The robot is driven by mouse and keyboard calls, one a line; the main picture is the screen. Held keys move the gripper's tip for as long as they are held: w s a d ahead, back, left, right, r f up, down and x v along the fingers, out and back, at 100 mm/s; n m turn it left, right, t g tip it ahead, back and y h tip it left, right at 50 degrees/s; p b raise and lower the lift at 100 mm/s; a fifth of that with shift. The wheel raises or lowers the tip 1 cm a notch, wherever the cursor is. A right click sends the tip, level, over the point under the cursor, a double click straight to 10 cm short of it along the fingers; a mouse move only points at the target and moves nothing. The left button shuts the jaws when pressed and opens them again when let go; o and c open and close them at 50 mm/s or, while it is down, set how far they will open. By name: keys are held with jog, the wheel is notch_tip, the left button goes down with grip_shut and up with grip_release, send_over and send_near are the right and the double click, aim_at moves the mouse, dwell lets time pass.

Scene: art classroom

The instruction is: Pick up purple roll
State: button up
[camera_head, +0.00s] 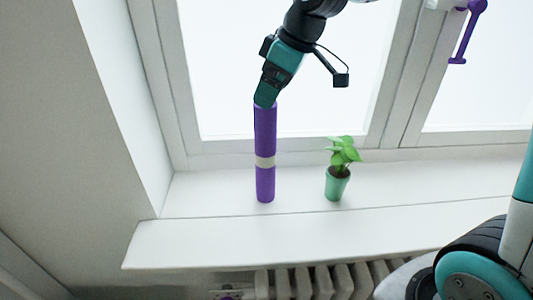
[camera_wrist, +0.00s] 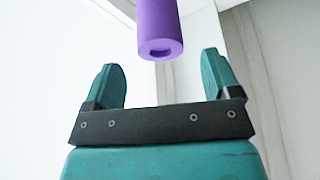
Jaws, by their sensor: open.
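The purple roll (camera_head: 265,134) stands upright on the white windowsill, with a pale band around its lower half. My gripper (camera_head: 265,103) is at the roll's top end in the head view, where the fingers are hard to make out. In the wrist view the roll's end (camera_wrist: 161,30), with a dark hole in it, shows above the space between the two green fingers of my gripper (camera_wrist: 160,80). The fingers are spread wide and I see no contact with the roll. The roll's lower length is hidden in the wrist view.
A small plant in a green pot (camera_head: 337,184) stands on the windowsill (camera_head: 215,195) to the right of the roll. The window is close behind, with a purple handle (camera_head: 467,32) at upper right. A radiator (camera_head: 315,283) is below the sill. The sill left of the roll is clear.

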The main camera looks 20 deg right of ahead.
aim_at(262, 114)
jog(key=shift+s+p+x, duration=0.2)
jog(key=shift+p+x, duration=0.8)
jog(key=shift+x, duration=2.35)
jog(key=shift+d+f, duration=0.15)
jog(key=c, duration=1.4)
